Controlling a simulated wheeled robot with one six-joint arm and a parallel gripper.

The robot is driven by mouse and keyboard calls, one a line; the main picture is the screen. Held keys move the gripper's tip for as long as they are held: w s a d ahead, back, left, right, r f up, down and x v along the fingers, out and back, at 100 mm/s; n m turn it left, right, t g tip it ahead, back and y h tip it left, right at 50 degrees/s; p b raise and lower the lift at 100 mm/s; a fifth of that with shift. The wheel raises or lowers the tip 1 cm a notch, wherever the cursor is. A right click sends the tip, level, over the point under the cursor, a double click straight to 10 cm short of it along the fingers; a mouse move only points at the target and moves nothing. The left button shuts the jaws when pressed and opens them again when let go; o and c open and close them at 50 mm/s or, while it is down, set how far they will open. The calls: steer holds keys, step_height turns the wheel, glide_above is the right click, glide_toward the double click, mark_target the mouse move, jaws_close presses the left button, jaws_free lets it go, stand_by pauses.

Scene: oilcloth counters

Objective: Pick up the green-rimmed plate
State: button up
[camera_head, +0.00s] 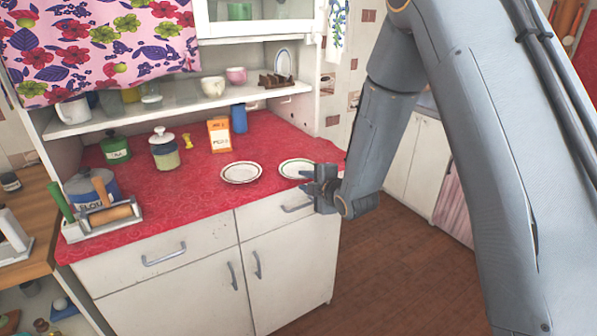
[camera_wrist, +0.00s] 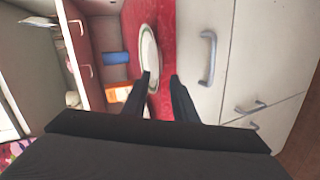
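The green-rimmed plate (camera_head: 295,168) lies flat on the red counter near its right end, and my gripper partly covers its right side. In the wrist view a pale plate with a greenish rim (camera_wrist: 149,48) lies ahead of the fingertips. My gripper (camera_head: 312,180) is beside the plate's near right edge, low over the counter's front edge. In the wrist view my gripper (camera_wrist: 160,76) has its two dark fingers apart with nothing clamped between them. The left fingertip overlaps the plate's near rim; I cannot tell whether they touch.
A second, dark-rimmed plate (camera_head: 241,173) lies just left. Behind stand an orange box (camera_head: 219,134), a blue container (camera_head: 239,118) and a lidded jar (camera_head: 164,150). A shelf (camera_head: 180,108) overhangs the counter's back. Drawer handles (camera_head: 297,207) project from the front.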

jaws_close()
steer(key=shift+r, duration=0.2)
step_height(320, 180, up, 10)
steer(key=b, duration=0.2)
steer(key=shift+f, duration=0.15)
stand_by(0.7)
